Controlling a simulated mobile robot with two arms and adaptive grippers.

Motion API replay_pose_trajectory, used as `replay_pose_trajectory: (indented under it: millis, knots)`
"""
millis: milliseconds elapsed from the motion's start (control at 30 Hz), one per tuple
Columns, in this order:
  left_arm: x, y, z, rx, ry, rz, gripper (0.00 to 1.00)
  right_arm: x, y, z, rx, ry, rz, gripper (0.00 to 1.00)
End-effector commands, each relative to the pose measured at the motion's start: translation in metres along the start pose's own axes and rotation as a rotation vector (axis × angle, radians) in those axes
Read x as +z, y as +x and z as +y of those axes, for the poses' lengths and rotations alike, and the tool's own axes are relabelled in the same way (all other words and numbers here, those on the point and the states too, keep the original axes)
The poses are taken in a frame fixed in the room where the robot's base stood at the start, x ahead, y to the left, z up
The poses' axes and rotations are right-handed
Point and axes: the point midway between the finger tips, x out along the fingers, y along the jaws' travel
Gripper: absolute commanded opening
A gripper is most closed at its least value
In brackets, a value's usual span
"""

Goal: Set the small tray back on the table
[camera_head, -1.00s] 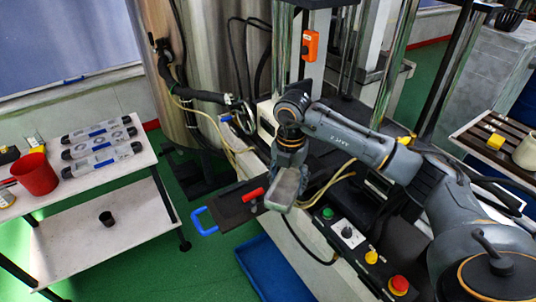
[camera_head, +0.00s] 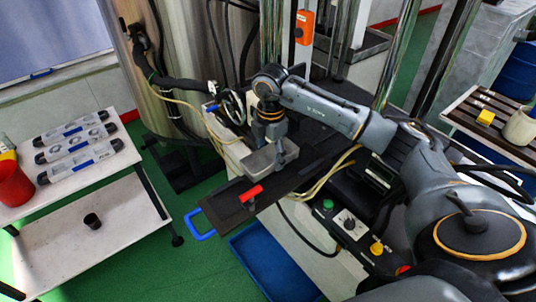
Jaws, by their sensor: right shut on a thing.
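A small grey tray (camera_head: 258,163) hangs under my right gripper (camera_head: 275,143), which is shut on it. The tray looks roughly level and is over the dark plate of the machine, near a red handle. I cannot tell whether it touches the plate. My right arm reaches in from the right, and its wrist points down. The fingers are partly hidden by the wrist and the tray. A white table (camera_head: 105,170) with a lower shelf stands at the left, apart from the tray. My left gripper is not in view.
A blue bin (camera_head: 272,265) lies on the floor. A slatted table (camera_head: 480,115) stands at the right.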

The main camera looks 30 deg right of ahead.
Motion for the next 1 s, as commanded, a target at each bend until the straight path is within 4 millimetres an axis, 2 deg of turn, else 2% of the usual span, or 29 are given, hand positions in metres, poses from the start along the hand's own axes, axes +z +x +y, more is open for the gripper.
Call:
replay_pose_trajectory:
  millis: [467, 1000]
  knots:
    - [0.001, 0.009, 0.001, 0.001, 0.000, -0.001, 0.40, 0.001, 0.016, 0.000, 0.001, -0.002, 0.000, 0.22]
    - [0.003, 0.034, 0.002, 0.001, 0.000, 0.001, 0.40, 0.001, 0.052, -0.001, 0.000, -0.002, 0.000, 0.22]
